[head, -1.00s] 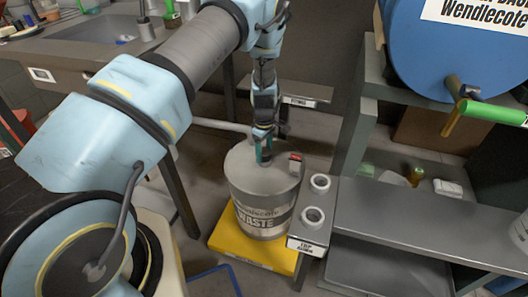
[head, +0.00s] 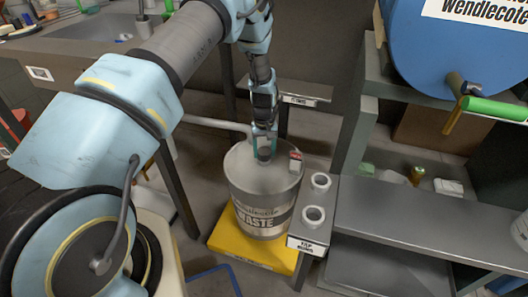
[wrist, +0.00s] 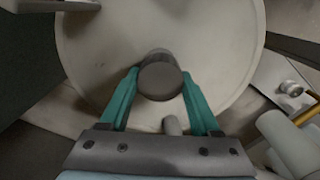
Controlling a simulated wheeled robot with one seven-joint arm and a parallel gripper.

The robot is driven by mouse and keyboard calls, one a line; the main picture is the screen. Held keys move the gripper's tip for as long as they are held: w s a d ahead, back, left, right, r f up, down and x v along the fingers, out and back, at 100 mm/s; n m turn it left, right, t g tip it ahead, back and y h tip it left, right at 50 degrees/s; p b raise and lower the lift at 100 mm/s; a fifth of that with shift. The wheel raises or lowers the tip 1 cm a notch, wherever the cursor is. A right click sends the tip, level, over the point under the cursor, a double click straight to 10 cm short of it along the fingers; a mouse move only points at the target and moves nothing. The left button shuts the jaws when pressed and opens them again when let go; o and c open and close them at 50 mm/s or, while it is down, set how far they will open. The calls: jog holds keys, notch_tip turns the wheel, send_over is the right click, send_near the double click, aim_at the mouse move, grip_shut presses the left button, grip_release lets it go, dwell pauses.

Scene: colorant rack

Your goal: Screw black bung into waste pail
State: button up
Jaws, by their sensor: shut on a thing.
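The waste pail (head: 262,200) is a grey drum with a "WASTE" label, standing on a yellow platform in the head view. Its round lid (wrist: 215,45) fills much of the wrist view. My gripper (head: 264,157) points down over the lid. In the wrist view my gripper (wrist: 160,85) has its teal fingers shut on the dark round bung (wrist: 160,78). The bung is at or just above the lid. The opening under it is hidden, so I cannot tell whether it is seated.
A small stand with two round holders (head: 312,232) is right of the pail. A grey bench (head: 400,215) and a blue drum (head: 450,50) with a green-handled tap (head: 493,109) stand further right. The yellow platform (head: 235,243) lies under the pail. A sink counter is at upper left.

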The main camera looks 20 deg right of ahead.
jog(key=m, duration=0.4)
jog(key=shift+m, duration=0.3)
jog(key=o, duration=1.3)
jog(key=n, duration=1.3)
jog(key=shift+a+n+p, duration=0.1)
jog(key=shift+n+p, duration=0.25)
jog(key=shift+n, duration=0.05)
